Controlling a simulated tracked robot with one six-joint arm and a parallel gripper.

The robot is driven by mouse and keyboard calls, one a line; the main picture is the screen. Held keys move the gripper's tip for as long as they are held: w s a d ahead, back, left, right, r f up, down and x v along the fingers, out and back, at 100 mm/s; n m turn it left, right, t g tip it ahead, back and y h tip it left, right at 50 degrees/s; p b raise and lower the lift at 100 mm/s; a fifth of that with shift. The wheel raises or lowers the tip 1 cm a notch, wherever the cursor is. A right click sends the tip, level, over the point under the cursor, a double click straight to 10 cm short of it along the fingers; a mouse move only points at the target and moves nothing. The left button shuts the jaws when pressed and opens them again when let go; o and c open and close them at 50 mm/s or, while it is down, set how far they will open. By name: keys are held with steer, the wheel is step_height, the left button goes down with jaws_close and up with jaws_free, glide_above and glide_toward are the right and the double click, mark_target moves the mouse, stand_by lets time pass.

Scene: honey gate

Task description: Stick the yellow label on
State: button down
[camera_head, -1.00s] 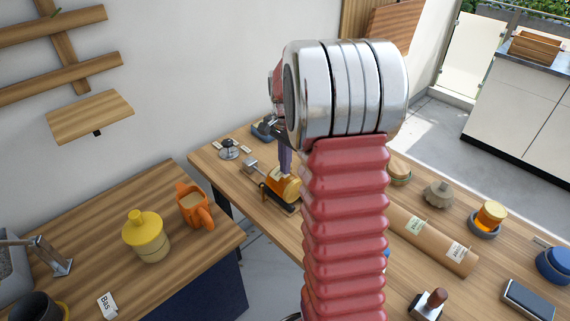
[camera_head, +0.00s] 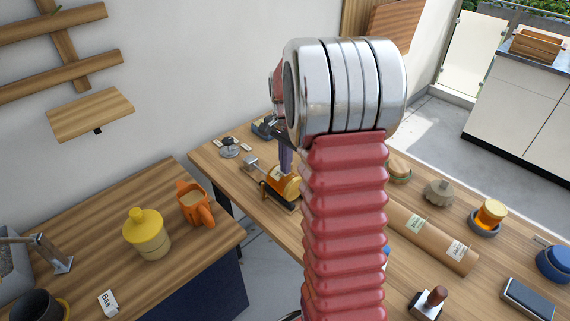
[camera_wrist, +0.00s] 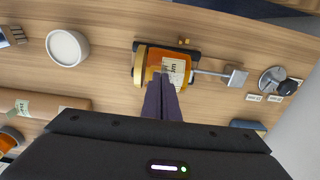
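An amber honey jar (camera_head: 285,190) lies on its side in a dark cradle on the wooden workbench. In the wrist view the jar (camera_wrist: 153,65) carries a pale cream-yellow label (camera_wrist: 175,70) with dark print, partly hidden by my fingers. My gripper (camera_wrist: 161,82) has its purple fingers close together, tips over or against the jar at the label's edge. I cannot tell whether they touch it or pinch anything. In the head view my gripper (camera_head: 285,160) shows just above the jar, partly hidden by my arm.
A metal crank (camera_wrist: 220,74) extends beside the jar. A brown roll (camera_head: 435,236) with two pale labels, an open honey jar (camera_head: 490,214), a stamp (camera_head: 431,302) and a grey lobed object (camera_head: 438,193) stand right. An orange mug (camera_head: 194,205) and yellow pot (camera_head: 146,235) stand on the left counter.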

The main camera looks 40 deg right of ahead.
steer(key=c, duration=2.4)
jaws_free()
steer(key=shift+c, duration=0.2)
steer(key=o, duration=0.4)
steer(key=shift+o, duration=0.2)
steer(key=shift+r, duration=0.1)
step_height(320, 180, up, 14)
steer(key=shift+f, duration=0.25)
steer(key=shift+w+n, duration=0.1)
steer(key=shift+n, duration=0.2)
